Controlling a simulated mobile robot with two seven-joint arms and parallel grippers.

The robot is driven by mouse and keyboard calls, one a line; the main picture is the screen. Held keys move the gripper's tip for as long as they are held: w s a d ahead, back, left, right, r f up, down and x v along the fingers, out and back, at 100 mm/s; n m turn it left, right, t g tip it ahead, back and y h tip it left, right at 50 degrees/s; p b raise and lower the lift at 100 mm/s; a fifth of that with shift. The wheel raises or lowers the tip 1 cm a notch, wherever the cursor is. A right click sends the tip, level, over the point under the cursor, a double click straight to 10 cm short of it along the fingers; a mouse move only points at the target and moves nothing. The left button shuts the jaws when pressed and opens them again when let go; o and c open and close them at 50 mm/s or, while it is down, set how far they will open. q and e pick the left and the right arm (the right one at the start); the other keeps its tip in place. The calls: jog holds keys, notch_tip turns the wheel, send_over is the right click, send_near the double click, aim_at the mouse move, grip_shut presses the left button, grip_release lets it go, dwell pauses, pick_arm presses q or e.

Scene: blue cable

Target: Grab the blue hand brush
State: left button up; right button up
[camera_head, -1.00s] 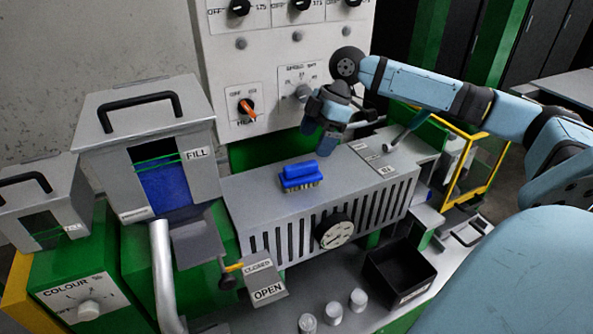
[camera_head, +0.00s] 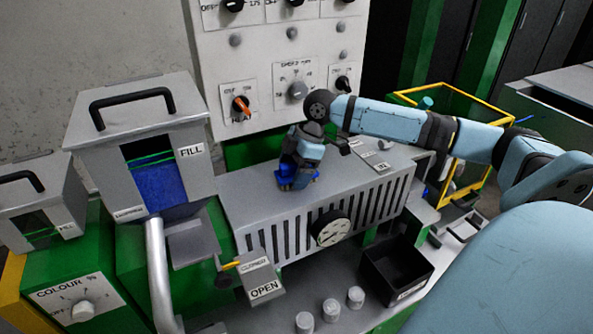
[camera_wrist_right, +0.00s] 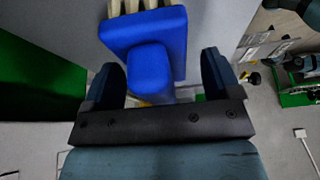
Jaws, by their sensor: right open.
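The blue hand brush (camera_head: 283,181) lies on top of the grey slotted housing, mostly hidden by my right gripper (camera_head: 297,183) in the head view. In the right wrist view, the brush (camera_wrist_right: 148,35) shows its blue body, with pale bristles at the top edge. Its blue handle end lies between the two spread fingers of my right gripper (camera_wrist_right: 160,75), with gaps on both sides. The gripper is open. My left gripper is not in view.
The grey housing (camera_head: 345,195) has a dial gauge (camera_head: 332,232) on its front. A control panel (camera_head: 268,70) with knobs rises behind it. A FILL hopper (camera_head: 190,110) stands to the left. A black bin (camera_head: 395,268) sits at the lower right.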

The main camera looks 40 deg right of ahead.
jog(key=c, duration=1.1)
jog(key=shift+o, duration=0.2)
jog(key=shift+r, duration=0.1)
